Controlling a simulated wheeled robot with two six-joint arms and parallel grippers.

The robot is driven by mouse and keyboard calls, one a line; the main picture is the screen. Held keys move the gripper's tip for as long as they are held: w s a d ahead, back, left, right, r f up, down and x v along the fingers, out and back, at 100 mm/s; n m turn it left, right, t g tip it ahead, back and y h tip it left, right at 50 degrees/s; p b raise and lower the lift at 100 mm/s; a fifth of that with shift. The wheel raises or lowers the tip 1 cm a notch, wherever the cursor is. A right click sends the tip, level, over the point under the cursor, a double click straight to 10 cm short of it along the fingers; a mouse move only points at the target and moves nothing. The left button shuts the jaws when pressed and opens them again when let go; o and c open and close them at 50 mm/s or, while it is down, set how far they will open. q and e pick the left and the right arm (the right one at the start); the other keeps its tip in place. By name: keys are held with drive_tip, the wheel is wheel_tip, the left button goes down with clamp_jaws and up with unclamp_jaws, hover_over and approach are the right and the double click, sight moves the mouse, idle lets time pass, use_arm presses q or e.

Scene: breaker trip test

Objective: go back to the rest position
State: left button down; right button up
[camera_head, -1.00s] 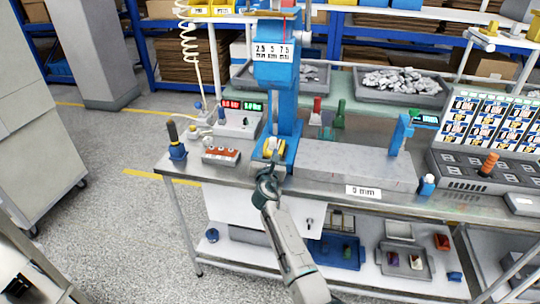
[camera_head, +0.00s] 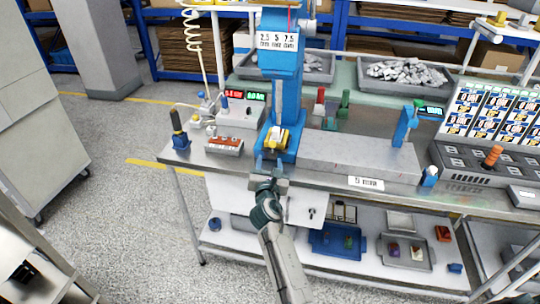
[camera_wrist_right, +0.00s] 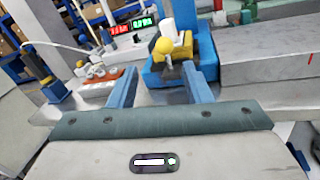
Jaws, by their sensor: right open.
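My right gripper (camera_head: 270,166) is in front of the bench's front edge, just short of the blue press. In the right wrist view its two blue fingers (camera_wrist_right: 160,86) stand apart with nothing held between them. A yellow holder with a white part (camera_head: 277,138) sits on the base of the blue press (camera_head: 282,85), beyond the fingertips. My left gripper does not show in either view.
The workbench (camera_head: 212,165) carries a red-topped switch box (camera_head: 224,146), a display box (camera_head: 240,112) and a grey block (camera_head: 358,158). Trays (camera_head: 402,76) of metal parts stand behind. A lower shelf (camera_head: 290,248) holds blue and grey trays. Open floor lies at left.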

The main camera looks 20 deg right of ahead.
drive_tip(key=shift+s+a, duration=0.15)
drive_tip(key=shift+s, duration=0.2)
drive_tip(key=shift+f, duration=0.1)
drive_tip(key=s+f+m+g+y, duration=0.2)
drive_tip(key=s+f+m, duration=0.1)
drive_tip(key=f, duration=0.8)
drive_tip(key=s+f+m+g+y, duration=0.1)
drive_tip(key=s+f+m+g, duration=0.15)
drive_tip(key=f, duration=0.95)
drive_tip(key=s+d+f+m+g+y, duration=0.15)
drive_tip(key=s+f+m, duration=0.25)
drive_tip(key=s+f, duration=0.5)
drive_tip(key=s+f+m+g, duration=0.2)
drive_tip(key=s+f+m, duration=0.2)
drive_tip(key=s+f, duration=0.5)
drive_tip(key=s+d+f+m+g, duration=0.2)
drive_tip(key=s+f+m, duration=0.3)
drive_tip(key=s, duration=0.7)
drive_tip(key=s+d+f+m+g, duration=0.3)
drive_tip(key=s+f+m, duration=0.2)
drive_tip(key=s, duration=0.8)
drive_tip(key=s+d+f+m+g, duration=0.2)
drive_tip(key=s+f+m, duration=0.4)
drive_tip(key=s+f, duration=0.4)
drive_tip(key=s+d+y, duration=0.1)
drive_tip(key=s, duration=0.2)
drive_tip(key=shift+s+g, duration=0.25)
drive_tip(key=shift+g, duration=0.15)
